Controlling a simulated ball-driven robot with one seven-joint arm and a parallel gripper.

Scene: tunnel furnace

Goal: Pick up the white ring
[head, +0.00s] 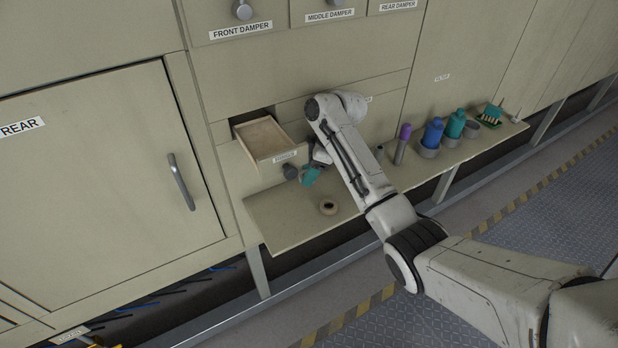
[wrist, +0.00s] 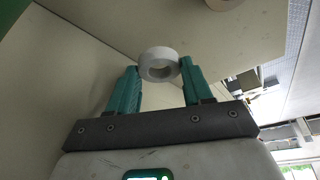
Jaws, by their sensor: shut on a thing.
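The white ring (wrist: 159,64) is between the two teal fingertips of my gripper (wrist: 161,72) in the wrist view. The gripper is shut on it, one finger at each side, with the ring's hole partly visible. In the head view the teal fingers of my gripper (head: 309,175) show over the left part of the shelf, below the open drawer. The white ring cannot be made out there. How far it is from the shelf is unclear.
A purple-topped bottle (head: 403,143), a blue bottle (head: 433,133) and a teal bottle (head: 456,124) stand to the right. The shelf's front left is clear.

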